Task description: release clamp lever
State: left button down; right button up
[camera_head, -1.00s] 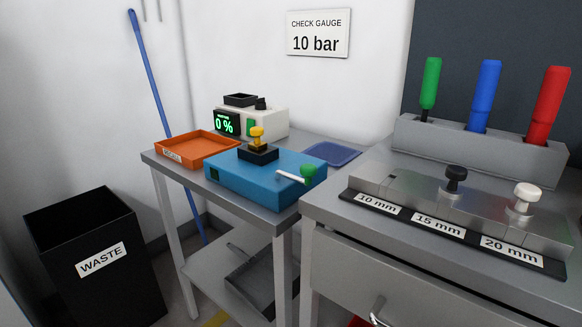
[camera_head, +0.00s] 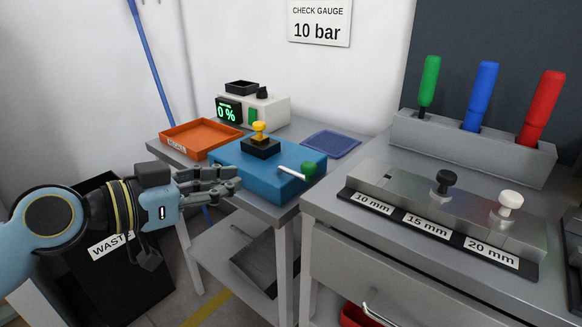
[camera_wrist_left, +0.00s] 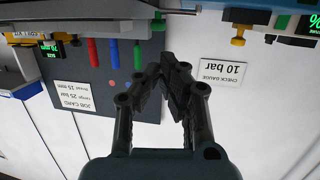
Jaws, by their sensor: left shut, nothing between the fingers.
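The clamp lever is a white rod with a green knob (camera_head: 309,168) on the front right of a blue fixture box (camera_head: 236,166). A yellow knob on a black block (camera_head: 260,147) sits on top of the box. My left gripper (camera_head: 236,180) is shut and empty, in front of the left part of the box and apart from the lever. The upside-down left wrist view shows the shut fingers (camera_wrist_left: 172,78), with the green lever knob (camera_wrist_left: 157,22) and yellow knob (camera_wrist_left: 238,34) at its top. My right gripper is not in view.
An orange tray (camera_head: 166,137) and a meter reading 0 % (camera_head: 277,111) stand behind the box, a blue mat (camera_head: 336,144) to its right. A black waste bin (camera_head: 147,285) is below my left arm. A gauge block with knobs (camera_head: 400,198) is on the right bench.

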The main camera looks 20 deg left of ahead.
pick_arm(q)
send_near(302, 168)
jog(key=x, duration=0.7)
jog(key=shift+w+p, duration=0.15)
jog(key=shift+p, duration=0.2)
